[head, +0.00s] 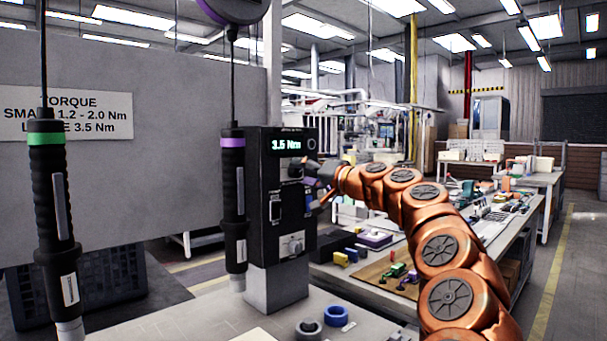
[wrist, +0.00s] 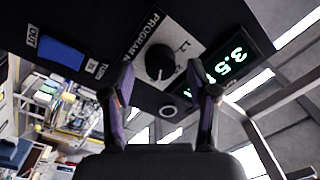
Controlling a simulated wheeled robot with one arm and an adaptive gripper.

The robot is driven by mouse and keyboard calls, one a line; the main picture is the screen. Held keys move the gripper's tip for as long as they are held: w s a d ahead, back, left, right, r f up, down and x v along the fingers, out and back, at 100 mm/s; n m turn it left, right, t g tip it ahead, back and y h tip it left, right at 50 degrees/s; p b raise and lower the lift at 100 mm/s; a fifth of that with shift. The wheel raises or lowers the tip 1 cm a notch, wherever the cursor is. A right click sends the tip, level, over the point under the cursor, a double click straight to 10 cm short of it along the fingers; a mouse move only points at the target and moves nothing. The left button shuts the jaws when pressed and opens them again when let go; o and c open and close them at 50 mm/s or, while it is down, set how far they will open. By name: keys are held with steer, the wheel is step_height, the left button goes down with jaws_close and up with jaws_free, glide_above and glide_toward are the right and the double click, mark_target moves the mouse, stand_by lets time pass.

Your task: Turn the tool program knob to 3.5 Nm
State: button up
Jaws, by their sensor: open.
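The black controller box (head: 268,190) stands on a grey post, and its green display (head: 286,145) reads 3.5 Nm. The display also shows rotated in the wrist view (wrist: 232,62). The round black program knob (wrist: 160,62) sits on a light label plate marked PROGRAM, with a pale pointer line on the knob. In the head view my gripper (head: 318,172) is close to the box front and hides most of the knob area. In the wrist view my gripper (wrist: 160,76) is open, its two fingers spread to either side of the knob. I cannot tell whether either finger touches it.
A purple-banded screwdriver (head: 233,190) hangs just left of the box. A green-banded one (head: 53,200) hangs further left. A torque sign (head: 66,113) is on the grey panel. Blue and dark rings (head: 336,316) lie on the bench. A cluttered table (head: 375,270) stands right.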

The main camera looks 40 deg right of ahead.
steer(key=s+d, duration=0.2)
steer(key=s, duration=0.9)
steer(key=shift+s+f, duration=0.2)
steer(key=shift+f, duration=0.05)
stand_by(0.3)
